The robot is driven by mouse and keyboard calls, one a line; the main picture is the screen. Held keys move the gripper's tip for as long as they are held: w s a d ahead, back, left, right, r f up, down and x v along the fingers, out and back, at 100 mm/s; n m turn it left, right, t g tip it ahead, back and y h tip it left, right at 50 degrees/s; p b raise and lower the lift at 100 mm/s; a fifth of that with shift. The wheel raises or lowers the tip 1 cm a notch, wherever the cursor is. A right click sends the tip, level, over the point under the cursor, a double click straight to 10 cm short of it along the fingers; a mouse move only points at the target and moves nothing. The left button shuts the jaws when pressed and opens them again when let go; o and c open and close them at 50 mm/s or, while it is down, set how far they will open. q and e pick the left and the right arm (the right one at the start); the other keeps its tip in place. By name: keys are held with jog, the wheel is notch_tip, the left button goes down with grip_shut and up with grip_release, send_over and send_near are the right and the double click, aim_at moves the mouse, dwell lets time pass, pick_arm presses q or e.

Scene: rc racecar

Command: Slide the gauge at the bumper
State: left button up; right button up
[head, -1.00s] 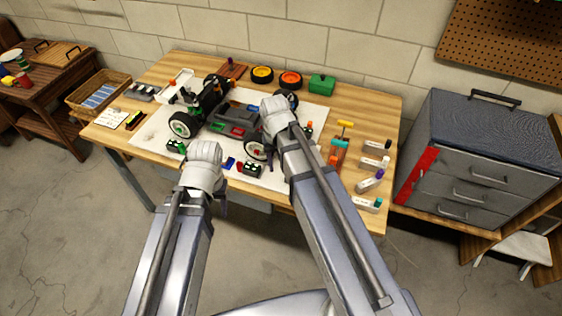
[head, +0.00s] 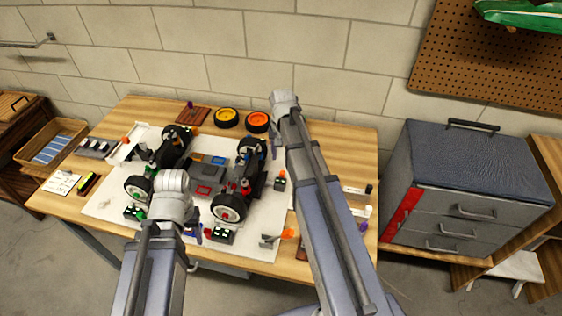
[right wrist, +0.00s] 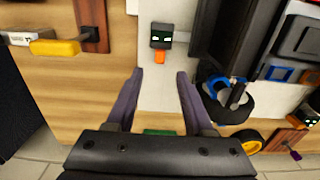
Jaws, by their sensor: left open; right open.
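The RC car (head: 205,178) stands on a white mat (head: 105,205), its dark front end (head: 262,182), probably the bumper, toward the right. A grey piece with an orange tip (head: 268,241) lies at the mat's front right; it may be the gauge, but I cannot tell. My right gripper (right wrist: 160,78) is open and empty near the table's back edge; a small dark block with an orange tab (right wrist: 160,40) lies ahead of its fingertips. My left gripper (head: 190,232) is open at the car's near side.
A yellow-handled tool (right wrist: 55,47) lies left in the right wrist view. A green box (right wrist: 160,132) is partly hidden behind my gripper. A grey drawer cabinet (head: 470,190) stands right of the table.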

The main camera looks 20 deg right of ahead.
aim_at(282, 172)
jog(key=shift+f+b, duration=3.95)
jog(key=shift+b, duration=0.05)
jog(key=shift+r, duration=0.1)
jog(key=shift+c, duration=0.2)
grip_shut()
